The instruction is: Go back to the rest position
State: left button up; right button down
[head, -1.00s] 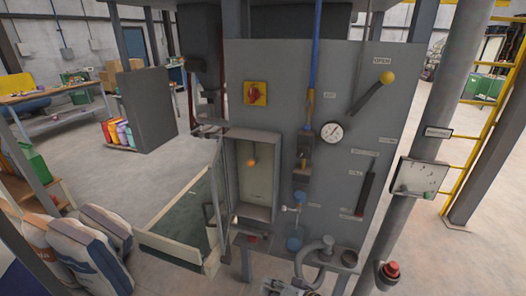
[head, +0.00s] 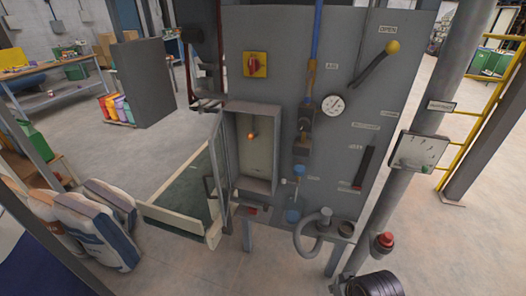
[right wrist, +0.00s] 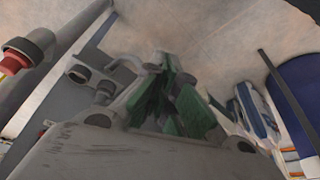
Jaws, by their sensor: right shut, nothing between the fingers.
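My right gripper (right wrist: 178,95) shows in the right wrist view, with green finger pads brought together and nothing held. It hangs over the floor, apart from the machine. In the head view the gripper itself is out of sight; only a dark rounded part of my right arm shows at the bottom right edge. My left gripper is in neither view. The grey sack filler panel (head: 347,150) stands in the middle of the head view, with a yellow-knobbed lever (head: 375,65), a gauge (head: 333,105) and a red rotary switch (head: 255,64).
A red button (head: 382,240) on a post and a curved grey pipe (head: 303,241) stand near the arm. Filled sacks (head: 95,232) lean at lower left beside a low-sided platform (head: 175,221). A yellow ladder (head: 480,115) is at right.

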jog(key=s+d+f+g, duration=0.1)
jog(key=s+f, duration=0.1)
jog(key=f, duration=1.5)
jog(key=s+d+f+g, duration=0.1)
jog(key=s+f, duration=0.1)
jog(key=f, duration=1.5)
jog(key=s+d+f+g, duration=0.1)
jog(key=s+d+f, duration=0.2)
jog(key=s+f, duration=1.5)
jog(key=shift+s+d+f+h, duration=0.2)
jog(key=shift+s+f+h, duration=0.2)
jog(key=shift+s, duration=1.55)
